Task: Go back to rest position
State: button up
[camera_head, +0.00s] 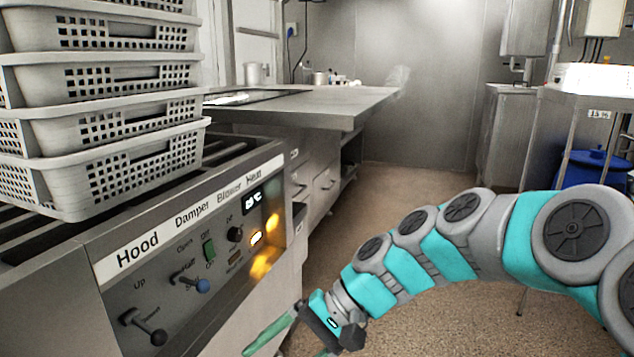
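My arm reaches in from the right edge and bends down to the bottom middle. My gripper (288,350) is at the bottom edge, below and right of the control panel (190,252). Its two green fingers are spread apart with nothing seen between them. The tip of one finger is cut off by the frame. A stack of grey perforated baskets (105,172) stands on the slatted top of the unit at left, well apart from my gripper.
The panel has a lever (148,327), a blue-tipped switch (200,286) and a lit orange light. A steel counter (310,105) stands behind. A blue bin (592,167) sits under a table at right. The speckled floor (410,210) between is clear.

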jog(key=s+d+f+n+h+p, duration=0.1)
jog(key=s+d+f+h, duration=0.2)
jog(key=s+d+h, duration=0.2)
jog(key=s+d+f+n+h+p, duration=0.1)
jog(key=s+d+f+h, duration=0.2)
jog(key=s+d, duration=0.9)
jog(key=d+h, duration=0.1)
jog(key=d, duration=0.3)
jog(key=shift+t+h+p, duration=0.4)
